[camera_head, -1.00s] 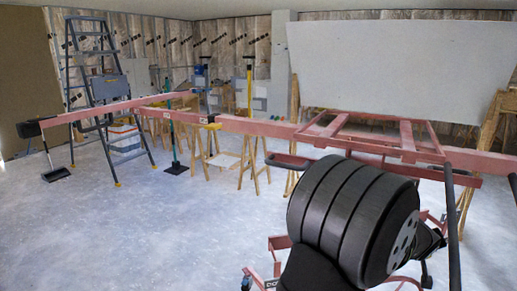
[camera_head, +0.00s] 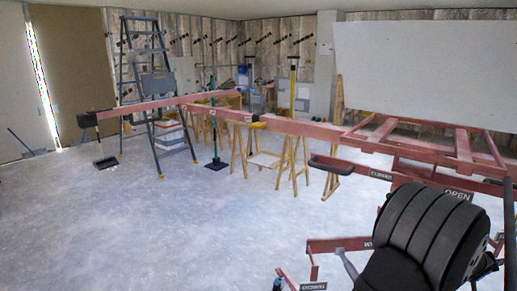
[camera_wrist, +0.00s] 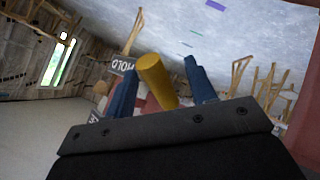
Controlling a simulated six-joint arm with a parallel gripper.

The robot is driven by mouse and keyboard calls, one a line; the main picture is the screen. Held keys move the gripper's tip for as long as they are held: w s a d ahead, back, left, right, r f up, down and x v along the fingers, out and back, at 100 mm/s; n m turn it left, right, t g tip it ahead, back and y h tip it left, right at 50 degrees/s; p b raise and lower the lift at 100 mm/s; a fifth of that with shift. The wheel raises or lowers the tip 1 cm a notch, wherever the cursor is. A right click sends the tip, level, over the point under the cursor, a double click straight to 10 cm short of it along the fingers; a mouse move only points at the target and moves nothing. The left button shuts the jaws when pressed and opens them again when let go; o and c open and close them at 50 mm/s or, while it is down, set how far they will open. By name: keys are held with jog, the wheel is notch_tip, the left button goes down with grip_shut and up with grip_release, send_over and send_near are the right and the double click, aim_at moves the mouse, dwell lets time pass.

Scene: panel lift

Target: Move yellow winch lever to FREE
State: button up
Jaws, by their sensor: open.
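The yellow winch lever (camera_wrist: 157,80) shows in the wrist view as a thick cylinder with its rounded end toward the camera. My gripper (camera_wrist: 163,68) is open, with one blue finger on each side of the lever. I cannot tell whether either finger touches it. A dark label reading HOLD, seen upside down (camera_wrist: 122,65), is just left of the lever, by the left finger. A second label, lower left, is mostly hidden. I cannot make out the lever in the head view, and I do not see a FREE label.
The red lift frame (camera_head: 462,150) stands at right in the head view, with a pale panel (camera_head: 425,75) leaning behind it. A long red beam (camera_head: 300,127) reaches left past sawhorses (camera_head: 290,165) and a stepladder (camera_head: 146,90).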

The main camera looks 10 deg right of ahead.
grip_shut()
jog(key=shift+r, duration=0.1)
